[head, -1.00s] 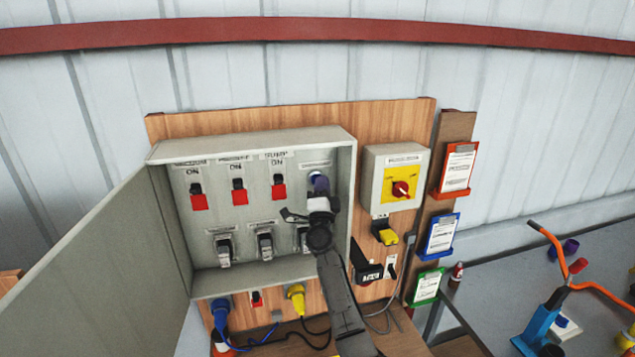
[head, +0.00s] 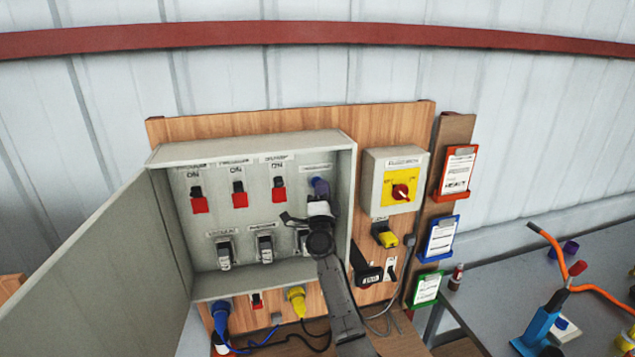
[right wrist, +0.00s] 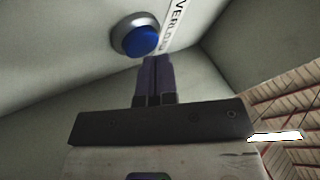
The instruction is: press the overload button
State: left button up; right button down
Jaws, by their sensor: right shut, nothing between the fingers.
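The overload button (right wrist: 141,40) is a round blue button in a grey ring, beside a partly visible "OVERLO…" label (right wrist: 177,22) in the right wrist view. In the head view I cannot make the button out; my right gripper covers that part of the open grey control box (head: 352,190). My right gripper (head: 319,184) is inside the box at its right side, below a small label. It also shows in the right wrist view (right wrist: 157,62), with its purple fingers together and empty. Their tips are just below the button in the picture; I cannot tell if they touch it. My left gripper is not in view.
Several red-and-black switches (head: 239,195) and lower grey switches (head: 265,248) sit left of my gripper. The box door (head: 100,270) hangs open at left. A yellow-faced rotary switch (head: 400,190) is right of the box. Plugs and cables hang below.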

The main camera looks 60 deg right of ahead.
jog(key=shift+s+a, duration=0.25)
jog(key=shift+s, duration=0.1)
jog(key=shift+p, duration=0.3)
jog(key=s+a+p, duration=0.1)
jog(key=s+p, duration=0.1)
jog(key=s+a+p, duration=0.1)
jog(key=a, duration=0.1)
jog(key=shift+s+a+p, duration=0.2)
jog(key=shift+s+p, duration=0.15)
jog(key=shift+p, duration=0.05)
dwell(0.7)
